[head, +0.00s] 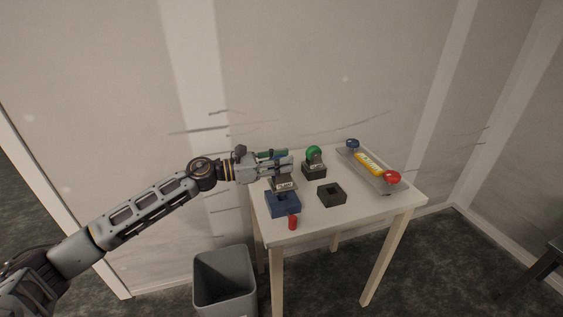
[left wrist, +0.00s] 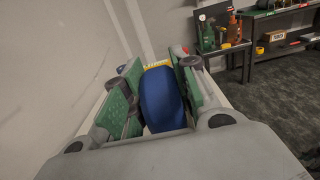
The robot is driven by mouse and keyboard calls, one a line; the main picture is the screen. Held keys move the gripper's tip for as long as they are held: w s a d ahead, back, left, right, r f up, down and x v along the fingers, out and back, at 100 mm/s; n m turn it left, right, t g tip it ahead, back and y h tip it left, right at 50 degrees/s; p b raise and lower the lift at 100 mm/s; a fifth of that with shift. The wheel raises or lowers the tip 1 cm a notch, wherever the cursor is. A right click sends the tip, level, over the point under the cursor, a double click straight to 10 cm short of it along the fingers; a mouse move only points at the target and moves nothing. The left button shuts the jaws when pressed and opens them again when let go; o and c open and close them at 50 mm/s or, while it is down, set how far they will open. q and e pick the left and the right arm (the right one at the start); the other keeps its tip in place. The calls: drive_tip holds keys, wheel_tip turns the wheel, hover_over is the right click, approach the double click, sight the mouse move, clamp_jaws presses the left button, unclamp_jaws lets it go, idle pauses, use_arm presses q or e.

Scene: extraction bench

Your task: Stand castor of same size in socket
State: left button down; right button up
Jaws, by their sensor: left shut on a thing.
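My left gripper (head: 288,164) is over the left part of the white table. It is shut on a rounded blue castor (left wrist: 160,98), seen between the green finger pads in the left wrist view. A blue socket block (head: 283,205) is just below and in front of the gripper. A grey piece with a white label (head: 285,184) shows between them; I cannot tell whether it touches the block. A green castor (head: 314,152) stands in a black block (head: 314,171). A black socket block (head: 331,194) with an empty square hole sits right of the blue one. My right gripper is not in view.
A grey tray (head: 373,175) at the table's right holds a blue-topped piece (head: 352,143), a yellow labelled piece (head: 369,163) and a red-topped piece (head: 392,177). A small red cylinder (head: 292,222) stands at the front edge. A grey bin (head: 224,281) is on the floor.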

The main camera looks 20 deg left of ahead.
use_arm(q)
drive_tip(key=shift+b, duration=0.3)
idle(0.9)
drive_tip(key=shift+f+b, duration=2.25)
drive_tip(key=shift+f, duration=0.2)
idle(1.1)
drive_tip(key=c, duration=1.1)
unclamp_jaws()
drive_tip(key=shift+o, duration=0.2)
drive_tip(key=shift+s+a, duration=0.15)
drive_tip(key=shift+a, duration=0.05)
drive_tip(key=v, duration=1.1)
drive_tip(key=shift+a, duration=0.15)
drive_tip(key=shift+s, duration=0.2)
